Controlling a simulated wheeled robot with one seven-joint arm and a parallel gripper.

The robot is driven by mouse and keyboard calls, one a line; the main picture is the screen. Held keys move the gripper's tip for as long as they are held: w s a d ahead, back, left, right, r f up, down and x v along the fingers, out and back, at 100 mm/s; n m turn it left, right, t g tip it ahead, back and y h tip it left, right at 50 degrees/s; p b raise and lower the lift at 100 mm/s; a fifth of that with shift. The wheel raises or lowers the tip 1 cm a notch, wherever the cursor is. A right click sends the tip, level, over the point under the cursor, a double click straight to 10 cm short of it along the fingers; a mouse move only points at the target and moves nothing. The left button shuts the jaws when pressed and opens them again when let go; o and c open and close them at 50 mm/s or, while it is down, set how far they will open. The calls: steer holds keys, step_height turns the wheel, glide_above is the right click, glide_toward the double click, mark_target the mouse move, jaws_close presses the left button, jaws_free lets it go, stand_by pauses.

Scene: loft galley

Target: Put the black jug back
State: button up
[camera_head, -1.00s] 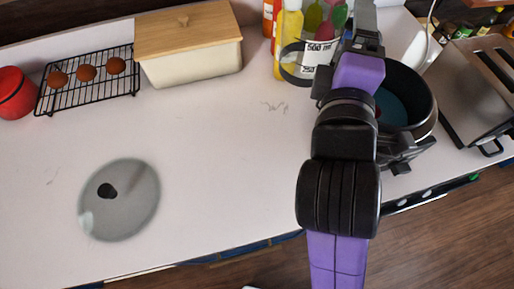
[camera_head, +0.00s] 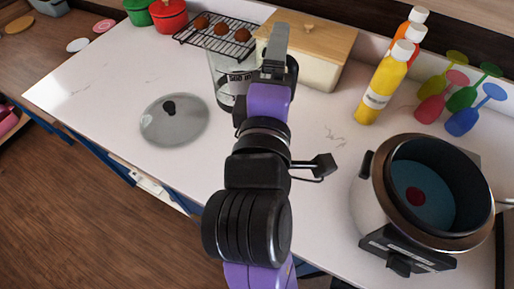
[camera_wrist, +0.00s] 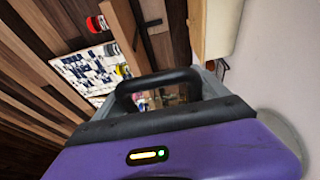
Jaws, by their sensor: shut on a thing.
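The jug (camera_head: 221,74) is clear, with dark print reading 500 ml. It shows in the head view just left of my gripper (camera_head: 266,72), in front of the wire rack. My gripper is shut on its black handle (camera_wrist: 158,84), which fills the middle of the wrist view. Part of the jug is hidden behind my gripper. I cannot tell whether its base touches the counter.
A glass lid (camera_head: 175,122) lies on the white counter (camera_head: 110,95). A wire rack (camera_head: 243,47) with brown eggs and a wood-lidded bin (camera_head: 310,70) stand behind. A large pot (camera_head: 375,210), bottles (camera_head: 384,85) and coloured glasses (camera_head: 465,98) are right. The left counter has free room.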

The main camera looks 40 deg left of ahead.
step_height(320, 180, down, 19)
steer(key=shift+r+b, duration=0.1)
steer(key=shift+b, duration=1.15)
steer(key=shift+f, duration=0.25)
steer(key=o, duration=2)
steer(key=shift+c, duration=0.2)
steer(key=shift+r, duration=0.15)
steer(key=b+v, duration=0.2)
steer(key=v, duration=0.9)
steer(key=shift+s, duration=0.25)
steer(key=shift+s+d, duration=0.2)
